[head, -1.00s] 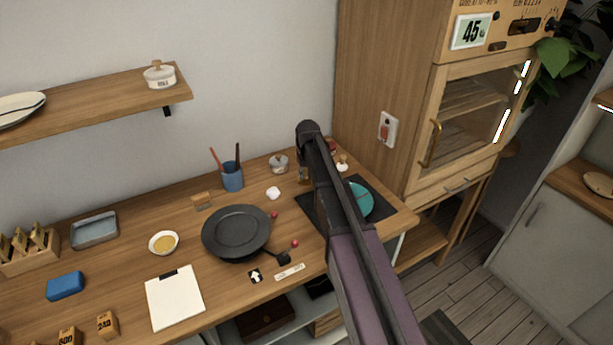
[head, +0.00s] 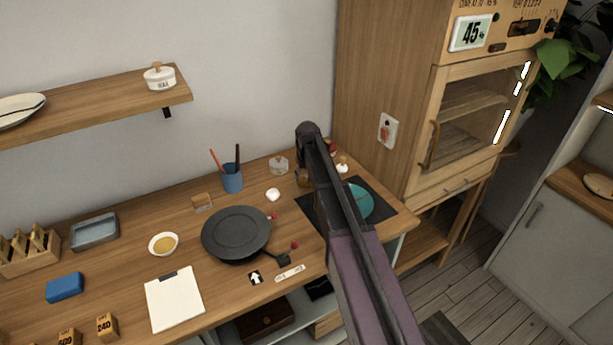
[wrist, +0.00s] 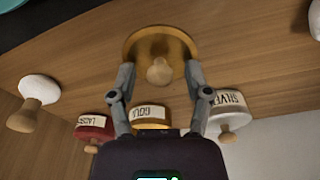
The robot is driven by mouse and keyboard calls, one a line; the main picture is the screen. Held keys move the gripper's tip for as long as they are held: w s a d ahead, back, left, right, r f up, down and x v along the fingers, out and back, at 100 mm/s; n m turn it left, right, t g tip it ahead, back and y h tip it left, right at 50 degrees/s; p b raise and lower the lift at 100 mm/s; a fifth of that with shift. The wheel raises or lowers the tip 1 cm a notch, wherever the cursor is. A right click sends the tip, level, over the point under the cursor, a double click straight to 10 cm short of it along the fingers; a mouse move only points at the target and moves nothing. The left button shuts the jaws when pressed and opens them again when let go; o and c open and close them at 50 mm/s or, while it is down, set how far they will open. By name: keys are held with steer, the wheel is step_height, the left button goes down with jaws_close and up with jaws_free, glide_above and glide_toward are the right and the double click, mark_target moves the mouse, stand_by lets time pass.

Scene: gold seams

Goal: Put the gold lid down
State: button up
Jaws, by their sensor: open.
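The gold lid (wrist: 160,36), a round disc with a wooden knob (wrist: 159,71), lies on the wooden bench in the wrist view, knob towards me. My gripper (wrist: 160,75) is open, its fingers apart on either side of the knob. I see no finger touching it. The jar labelled GOLD (wrist: 150,112) stands just beyond the lid, with no knob showing on it. In the head view my arm hides the gripper and the lid.
A red-labelled jar (wrist: 93,127) and a SILVER jar (wrist: 228,112) flank the gold jar. A white object with a wooden knob (wrist: 38,90) stands at the wrist view's left. A teal disc (head: 359,203) lies on a dark mat; a dark pan (head: 236,233) is left of it.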

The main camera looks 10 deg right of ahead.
mark_target(307, 183)
step_height(307, 183, up, 12)
steer(key=s+p, duration=0.1)
steer(key=p, duration=1.1)
steer(key=shift+s, duration=0.25)
stand_by(0.4)
steer(key=s+g, duration=0.1)
steer(key=s, duration=2.6)
steer(key=shift+s+m, duration=0.3)
steer(key=shift+d, duration=0.1)
